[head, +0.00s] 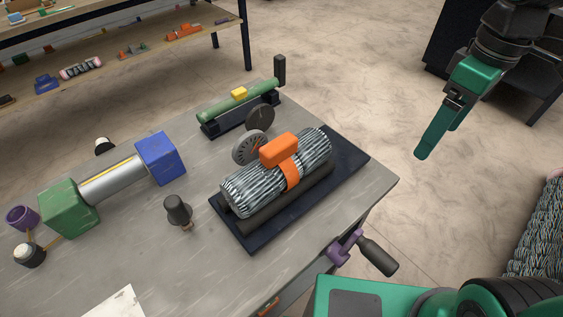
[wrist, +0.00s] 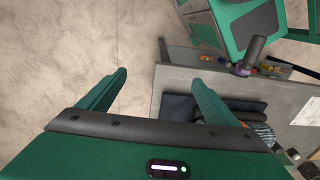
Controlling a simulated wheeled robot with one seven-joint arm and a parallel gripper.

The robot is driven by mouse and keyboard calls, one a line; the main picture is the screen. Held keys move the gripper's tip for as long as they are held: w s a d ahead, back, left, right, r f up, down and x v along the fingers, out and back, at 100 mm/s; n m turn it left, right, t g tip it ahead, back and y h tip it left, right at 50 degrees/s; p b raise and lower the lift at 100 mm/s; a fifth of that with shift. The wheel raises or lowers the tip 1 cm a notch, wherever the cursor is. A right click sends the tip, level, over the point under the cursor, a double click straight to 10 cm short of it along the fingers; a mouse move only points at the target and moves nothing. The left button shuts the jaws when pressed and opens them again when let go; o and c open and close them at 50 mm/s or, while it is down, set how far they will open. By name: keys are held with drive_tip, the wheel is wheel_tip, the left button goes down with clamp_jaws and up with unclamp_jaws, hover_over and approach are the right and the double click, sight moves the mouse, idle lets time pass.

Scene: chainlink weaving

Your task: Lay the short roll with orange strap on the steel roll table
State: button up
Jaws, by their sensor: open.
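The short roll (head: 252,191) is a grey-white bundle of wire mesh with an orange strap (head: 291,172) and an orange block on top. It lies on dark bars over a dark base plate (head: 342,168), on the grey table (head: 222,276). My gripper (head: 437,142) is open and empty, off the table's right side and well apart from the roll. Part of the roll (wrist: 265,133) shows behind the right finger there. I cannot tell which surface is the steel roll table.
A green-and-blue-ended cylinder (head: 112,182), a dark knob (head: 178,210) and a green tube device (head: 238,103) stand on the table. A purple crank handle (head: 345,247) sticks out at its right edge. Shelves (head: 120,58) stand behind. A mesh bundle (head: 541,228) is at right.

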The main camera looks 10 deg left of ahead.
drive_tip(key=a+r+n, duration=0.2)
drive_tip(key=a+n, duration=0.7)
drive_tip(key=a, duration=0.6)
wheel_tip(320, 180, up, 2)
drive_tip(key=n+g, duration=0.1)
drive_tip(key=n, duration=0.7)
hover_over(279, 142)
drive_tip(key=w+d, duration=0.2)
drive_tip(key=shift+s+d+y, duration=0.1)
drive_tip(key=shift+d+y, duration=0.05)
drive_tip(key=shift+y, duration=0.15)
drive_tip(key=shift+s+a+f+n, duration=0.2)
drive_tip(key=shift+s+a+n, duration=0.45)
drive_tip(key=shift+a, duration=0.25)
drive_tip(key=f, duration=0.3)
drive_tip(key=shift+s+a+f, duration=0.15)
drive_tip(key=shift+s+f, duration=0.05)
drive_tip(key=shift+f, duration=0.05)
drive_tip(key=shift+s+a+f, duration=0.15)
drive_tip(key=shift+f, duration=1.45)
drive_tip(key=shift+s+a+f, duration=0.15)
drive_tip(key=shift+f, duration=1.45)
drive_tip(key=shift+c, duration=0.3)
drive_tip(key=c, duration=1.6)
drive_tip(key=shift+r, duration=0.1)
